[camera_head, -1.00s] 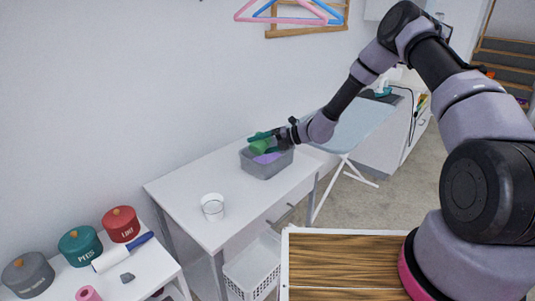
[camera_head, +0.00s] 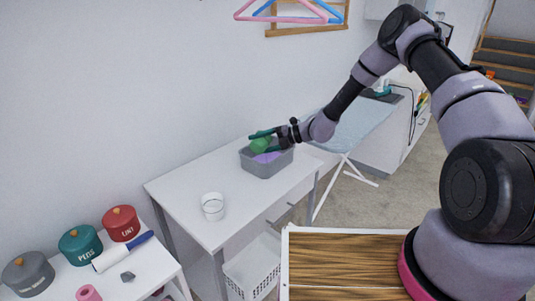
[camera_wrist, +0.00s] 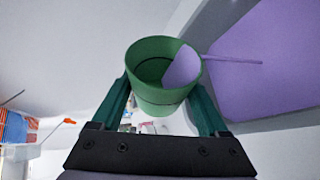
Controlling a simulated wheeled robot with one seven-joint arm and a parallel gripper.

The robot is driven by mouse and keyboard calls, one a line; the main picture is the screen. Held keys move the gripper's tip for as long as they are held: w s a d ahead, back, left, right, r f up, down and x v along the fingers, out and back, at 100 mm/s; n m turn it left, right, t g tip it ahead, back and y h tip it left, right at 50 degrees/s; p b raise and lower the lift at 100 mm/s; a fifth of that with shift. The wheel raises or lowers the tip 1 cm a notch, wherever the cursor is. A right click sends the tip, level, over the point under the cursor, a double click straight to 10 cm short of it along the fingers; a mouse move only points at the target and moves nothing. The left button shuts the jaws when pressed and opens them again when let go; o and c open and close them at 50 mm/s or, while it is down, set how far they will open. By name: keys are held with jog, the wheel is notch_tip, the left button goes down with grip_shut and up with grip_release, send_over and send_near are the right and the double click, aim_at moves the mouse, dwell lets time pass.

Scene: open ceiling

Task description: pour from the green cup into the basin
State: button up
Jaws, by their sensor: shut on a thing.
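My gripper (camera_head: 264,141) is shut on the green cup (camera_head: 260,146) and holds it over the grey basin (camera_head: 268,171) on the white table. In the wrist view the green cup (camera_wrist: 158,100) sits between the two teal fingers of my gripper (camera_wrist: 162,105). Purple liquid (camera_wrist: 183,70) lies at one side of the cup's mouth, and a thin purple stream (camera_wrist: 235,60) runs from the rim toward the basin. The cup is tipped. A purple pool (camera_wrist: 275,60) covers the basin's floor, and the basin's wall (camera_wrist: 222,25) shows beside it.
The table is bare between glass and basin. The wall is close behind. An ironing board (camera_head: 352,128) stands to the right, and a white basket (camera_head: 250,272) is below.

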jog(key=shift+w+d+f+m, duration=0.25)
jog(key=shift+w+m, duration=0.15)
jog(key=shift+w, duration=0.1)
dwell(0.4)
jog(key=shift+w+r+m+g+y+p, duration=0.2)
jog(key=shift+r+m+g+y+p, duration=0.15)
jog(key=shift+m+g+y+p, duration=0.2)
dwell(1.0)
